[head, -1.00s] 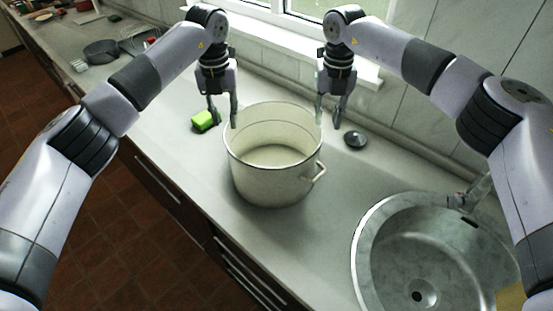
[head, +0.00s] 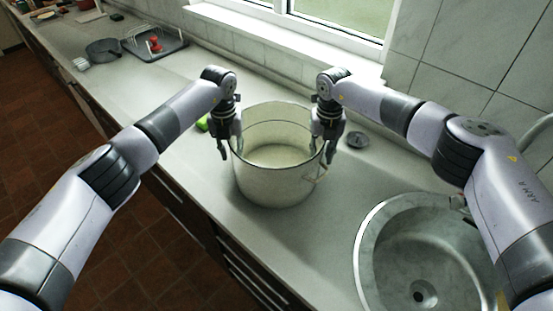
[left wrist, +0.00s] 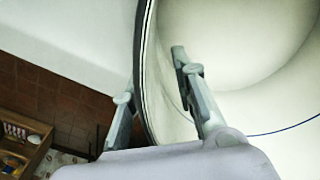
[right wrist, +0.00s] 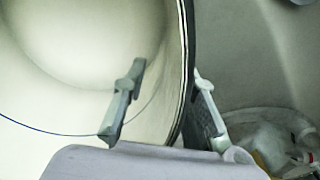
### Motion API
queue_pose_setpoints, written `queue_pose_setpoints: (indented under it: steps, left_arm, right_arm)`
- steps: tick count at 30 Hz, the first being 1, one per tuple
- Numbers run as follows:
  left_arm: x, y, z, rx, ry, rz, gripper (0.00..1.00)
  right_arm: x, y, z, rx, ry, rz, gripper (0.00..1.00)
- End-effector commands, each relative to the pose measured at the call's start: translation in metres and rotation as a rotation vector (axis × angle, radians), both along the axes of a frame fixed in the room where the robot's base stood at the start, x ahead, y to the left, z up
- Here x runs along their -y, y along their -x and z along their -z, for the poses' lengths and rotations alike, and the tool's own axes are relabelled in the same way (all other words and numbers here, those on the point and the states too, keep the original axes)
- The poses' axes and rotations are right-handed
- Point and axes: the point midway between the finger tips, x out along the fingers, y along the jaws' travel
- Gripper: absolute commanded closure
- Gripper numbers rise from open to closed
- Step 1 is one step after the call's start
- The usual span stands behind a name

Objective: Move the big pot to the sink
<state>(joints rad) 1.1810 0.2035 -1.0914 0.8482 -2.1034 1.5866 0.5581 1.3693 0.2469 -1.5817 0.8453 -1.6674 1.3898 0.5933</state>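The big pot (head: 275,185) is cream enamel with a dark rim and stands upright on the counter, left of the steel sink (head: 420,255). My left gripper (head: 231,150) is at the pot's left rim. In the left wrist view its fingers (left wrist: 151,75) straddle the wall of the pot (left wrist: 240,45), one inside and one outside, spread apart. My right gripper (head: 323,155) is at the right rim. In the right wrist view its fingers (right wrist: 168,68) also straddle the wall of the pot (right wrist: 80,60), with a gap between them. The right-side handle shows partly below the right gripper.
A dark round lid-like object (head: 357,139) lies right of the pot. A dish rack (head: 155,45) and a dark pan (head: 103,48) stand far back left. Counter between pot and sink is clear.

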Motion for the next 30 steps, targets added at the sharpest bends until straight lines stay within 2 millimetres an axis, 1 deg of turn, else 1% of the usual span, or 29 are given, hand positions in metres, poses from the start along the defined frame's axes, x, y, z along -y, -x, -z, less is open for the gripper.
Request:
queue_pose_setpoints:
  steps: [4, 15, 30]
  left_arm:
    - [0.0002, 0.0, -0.0001, 0.0, 0.0, 0.0, 0.75]
    - [0.0, 0.0, -0.0004, 0.0, 0.0, 0.0, 0.99]
    - [0.0, -0.0002, -0.0007, 0.0, 0.0, -0.001, 1.0]
  right_arm:
    - [0.0001, 0.0, -0.0001, 0.0, 0.0, 0.0, 0.74]
    - [0.0001, -0.0001, -0.0004, 0.0, 0.0, 0.001, 0.99]
    - [0.0, -0.0002, -0.0007, 0.0, 0.0, 0.001, 1.0]
